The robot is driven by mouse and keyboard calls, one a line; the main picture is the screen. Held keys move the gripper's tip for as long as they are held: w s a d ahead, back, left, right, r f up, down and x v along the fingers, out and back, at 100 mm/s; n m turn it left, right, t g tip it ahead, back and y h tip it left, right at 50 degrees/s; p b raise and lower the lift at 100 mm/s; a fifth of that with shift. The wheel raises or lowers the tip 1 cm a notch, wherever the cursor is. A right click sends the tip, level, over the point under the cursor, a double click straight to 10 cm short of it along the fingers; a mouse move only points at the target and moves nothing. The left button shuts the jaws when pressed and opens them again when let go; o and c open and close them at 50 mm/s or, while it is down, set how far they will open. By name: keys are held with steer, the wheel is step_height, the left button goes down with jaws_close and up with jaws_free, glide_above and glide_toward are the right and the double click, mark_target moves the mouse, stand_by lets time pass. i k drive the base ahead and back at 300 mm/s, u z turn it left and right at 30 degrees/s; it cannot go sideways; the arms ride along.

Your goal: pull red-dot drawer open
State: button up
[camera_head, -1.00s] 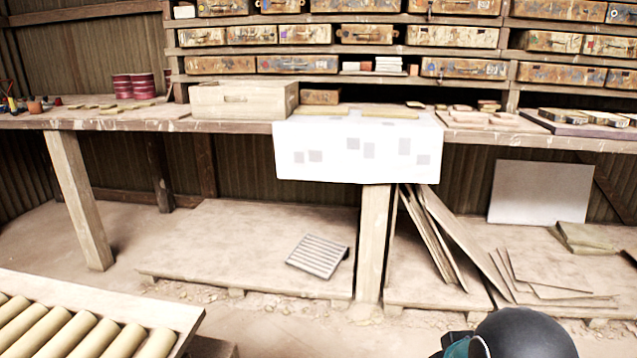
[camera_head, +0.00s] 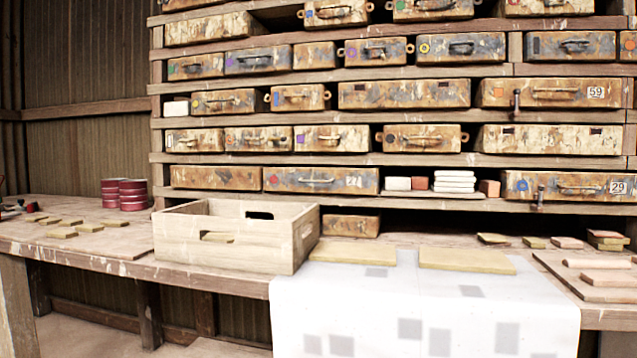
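The rack of worn, paint-stained drawers with handles fills the upper part of the head view. Several drawer fronts carry small coloured marks. A drawer with a ringed purple mark (camera_head: 375,51) and one with a yellow ring mark (camera_head: 461,47) are in the upper middle. The drawers look shut, though some fronts sit slightly forward. My gripper is not in view.
A wooden workbench (camera_head: 118,262) runs below the rack. An open wooden crate (camera_head: 222,251) and a white cloth with grey squares (camera_head: 430,310) sit at its front. Flat tiles (camera_head: 466,260) lie on the bench, and red tins (camera_head: 125,194) stand at left.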

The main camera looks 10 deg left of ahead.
mark_target(330, 176)
steer(key=u, duration=2.5)
steer(key=i, duration=2.25)
steer(key=z, duration=2.65)
